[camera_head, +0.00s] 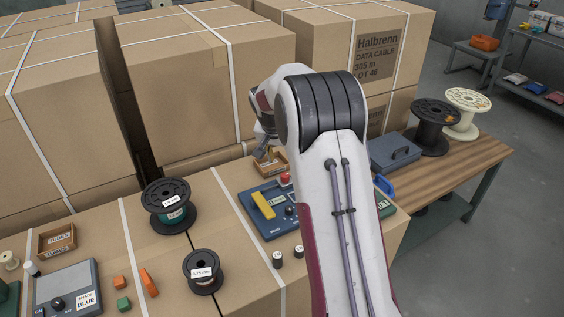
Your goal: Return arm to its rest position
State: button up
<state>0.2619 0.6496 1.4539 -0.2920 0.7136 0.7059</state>
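My arm rises from the bottom right of centre and bends at a large white and black joint. My gripper is mostly hidden behind that joint; only a small part near the end of the arm (266,143) shows at its left, above a small wooden tray (271,164). Whether the fingers are open or shut does not show. A black spool with green winding (169,206) stands upright on the carton top at left of centre. A smaller black spool (203,272) with a white label stands nearer the front.
A blue device with a yellow bar (267,207) lies just left of my arm. A grey box labelled blue (68,292) and a wooden tray (57,240) are at left. Tall strapped cartons (175,80) wall the back. A wooden bench (473,163) at right holds a dark spool (433,126).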

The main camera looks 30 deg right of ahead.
jog(key=shift+s+a+r, duration=0.15)
jog(key=shift+r, duration=0.25)
jog(key=shift+s+n, duration=0.1)
jog(key=shift+n, duration=0.2)
dwell(0.3)
jog(key=s+a+r+n+y, duration=0.1)
jog(key=s+a+r, duration=0.3)
jog(key=s, duration=0.9)
jog(key=s+a+r+n+t+y, duration=0.1)
jog(key=s+a+r+n, duration=0.3)
jog(key=s+a, duration=0.6)
jog(key=s+a+r+n+t+y, duration=0.1)
jog(key=s+a+r+n, duration=0.2)
jog(key=s, duration=1.4)
jog(key=shift+s+a+r, duration=0.15)
jog(key=shift+a+r, duration=1.45)
jog(key=shift+a, duration=0.8)
